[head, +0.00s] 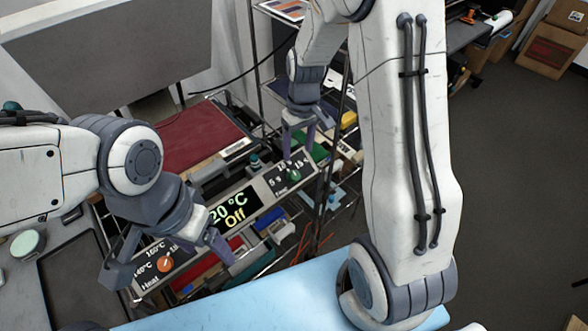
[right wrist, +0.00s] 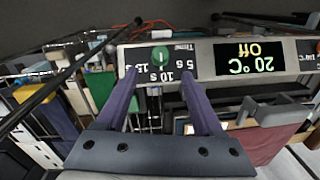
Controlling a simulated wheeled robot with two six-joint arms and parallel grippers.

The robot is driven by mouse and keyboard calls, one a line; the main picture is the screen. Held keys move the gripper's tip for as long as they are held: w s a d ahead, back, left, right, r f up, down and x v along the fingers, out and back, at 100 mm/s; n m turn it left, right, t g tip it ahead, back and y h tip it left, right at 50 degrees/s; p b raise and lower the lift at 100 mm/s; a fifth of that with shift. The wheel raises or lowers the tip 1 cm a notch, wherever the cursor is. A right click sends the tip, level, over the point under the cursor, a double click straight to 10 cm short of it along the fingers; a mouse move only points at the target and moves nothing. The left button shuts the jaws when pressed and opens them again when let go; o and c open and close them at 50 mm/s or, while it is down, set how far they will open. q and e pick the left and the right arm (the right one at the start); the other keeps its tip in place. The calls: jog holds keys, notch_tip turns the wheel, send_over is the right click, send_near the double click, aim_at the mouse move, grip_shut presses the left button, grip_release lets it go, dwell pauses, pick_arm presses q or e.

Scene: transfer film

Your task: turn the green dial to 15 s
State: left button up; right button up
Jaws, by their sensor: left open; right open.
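The green dial (head: 293,175) sits on the panel's Timer section, between the printed 5 s and 15 s marks. In the right wrist view the green dial (right wrist: 160,56) appears upside down, with 10 s, 5 s and 15 s printed around it; its exact pointer setting is too small to tell. My right gripper (head: 298,152) is open, its purple fingers on either side of the dial area; they also show in the right wrist view (right wrist: 160,74). Contact cannot be told. My left gripper (head: 170,262) is open, its fingers spread around the orange Heat dial (head: 165,264).
A display (head: 234,207) reading 20 °C and Off lies between the two dials. A dark red flat surface (head: 200,132) is behind the panel. A light blue surface (head: 250,295) is in front. Shelves with several coloured items lie below the panel.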

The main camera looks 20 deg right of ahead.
aim_at(295, 175)
jog(key=f, duration=0.3)
jog(key=f+p, duration=0.1)
jog(key=f, duration=0.6)
jog(key=shift+s+a+p, duration=0.15)
jog(key=shift+a+p, duration=0.2)
jog(key=shift+c, duration=0.3)
grip_shut()
